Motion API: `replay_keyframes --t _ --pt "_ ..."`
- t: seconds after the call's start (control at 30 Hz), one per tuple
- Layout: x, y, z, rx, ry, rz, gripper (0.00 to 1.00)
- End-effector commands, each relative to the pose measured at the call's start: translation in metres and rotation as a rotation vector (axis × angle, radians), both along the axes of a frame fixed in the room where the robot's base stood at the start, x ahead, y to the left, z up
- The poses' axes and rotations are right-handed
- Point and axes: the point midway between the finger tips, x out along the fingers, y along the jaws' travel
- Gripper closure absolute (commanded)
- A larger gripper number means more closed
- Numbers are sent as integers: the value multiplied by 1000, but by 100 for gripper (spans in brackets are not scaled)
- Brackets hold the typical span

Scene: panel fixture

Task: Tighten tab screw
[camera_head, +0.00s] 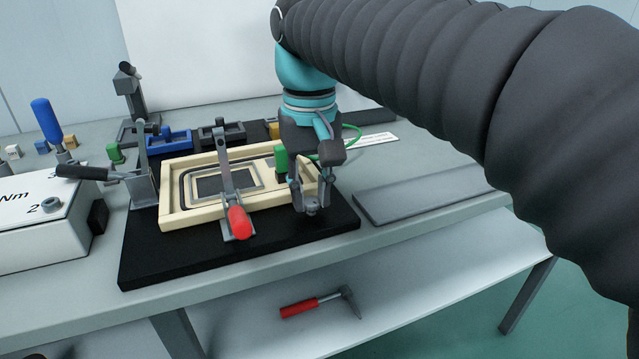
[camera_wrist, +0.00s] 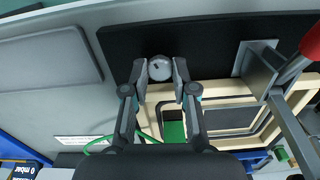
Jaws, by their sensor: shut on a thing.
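A cream panel frame (camera_head: 180,217) with a dark recessed centre lies on a black base plate (camera_head: 200,262). My gripper (camera_head: 311,203) points down at the frame's front right corner. In the wrist view its two fingers (camera_wrist: 160,70) stand on either side of a round grey screw head (camera_wrist: 160,69) with a small dark mark, apparently the tab screw. They are shut on it, over the black plate's edge of the frame. How deep the screw sits is hidden. A green block (camera_head: 280,161) with a green cable sits just behind the fingers.
A red-handled clamp (camera_head: 239,222) presses across the frame, and a black-handled clamp (camera_head: 85,172) stands at left. A box marked Nm (camera_head: 35,232) and a blue-handled tool (camera_head: 47,120) are further left. A grey slab (camera_head: 420,192) lies right.

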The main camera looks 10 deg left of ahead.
Motion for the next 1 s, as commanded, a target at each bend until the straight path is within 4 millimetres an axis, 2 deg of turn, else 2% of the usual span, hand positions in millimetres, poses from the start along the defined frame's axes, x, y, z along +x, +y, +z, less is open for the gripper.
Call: replay_keyframes --t 1.0 --pt "2 1 -1 3 -4 -966 100"
